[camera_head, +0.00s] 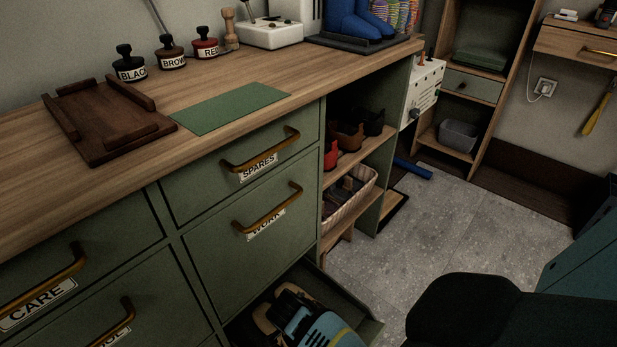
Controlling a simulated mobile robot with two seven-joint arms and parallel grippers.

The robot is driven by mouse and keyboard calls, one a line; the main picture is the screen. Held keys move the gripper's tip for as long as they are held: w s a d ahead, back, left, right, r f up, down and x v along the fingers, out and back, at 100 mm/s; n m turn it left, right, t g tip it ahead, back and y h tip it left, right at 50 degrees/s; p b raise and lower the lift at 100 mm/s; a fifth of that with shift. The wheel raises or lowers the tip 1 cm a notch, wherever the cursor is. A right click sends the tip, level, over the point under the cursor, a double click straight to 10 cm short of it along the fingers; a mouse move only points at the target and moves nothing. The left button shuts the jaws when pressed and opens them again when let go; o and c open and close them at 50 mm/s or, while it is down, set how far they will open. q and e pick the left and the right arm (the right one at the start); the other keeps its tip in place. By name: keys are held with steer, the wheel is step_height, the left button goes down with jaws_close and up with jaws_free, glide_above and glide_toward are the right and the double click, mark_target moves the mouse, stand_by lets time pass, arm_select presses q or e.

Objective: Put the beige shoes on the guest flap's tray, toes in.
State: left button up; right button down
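A beige item with a dark opening (268,318), shoe-like, lies in the open bottom drawer (360,318) at the bottom middle. I see no label reading guest. A dark brown wooden tray (103,142) with raised side bars lies on the bench top at the left.
The bench (30,160) carries a green mat (232,107), labelled stamp-like tools (130,65) and blue boots (352,22). Drawers read SPARES, WORK and CARE.

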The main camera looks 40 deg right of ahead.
arm_select(q)
steer(key=shift+w, duration=0.1)
arm_select(e)
steer(key=shift+w+r, duration=0.1)
steer(key=shift+r, duration=0.05)
arm_select(q)
steer(key=shift+f, duration=0.15)
arm_select(e)
steer(key=shift+f, duration=0.25)
steer(key=c, duration=1.1)
jaws_free()
arm_select(q)
steer(key=shift+s, duration=0.25)
steer(key=shift+t, duration=0.3)
steer(key=r+p, duration=0.1)
steer(key=w+r+p, duration=0.1)
steer(key=r+p, duration=0.3)
steer(key=shift+w+d+r, duration=0.15)
steer(key=shift+w+d, duration=0.05)
steer(key=shift+w, duration=0.05)
arm_select(e)
steer(key=v, duration=1.2)
steer(key=shift+r, duration=0.2)
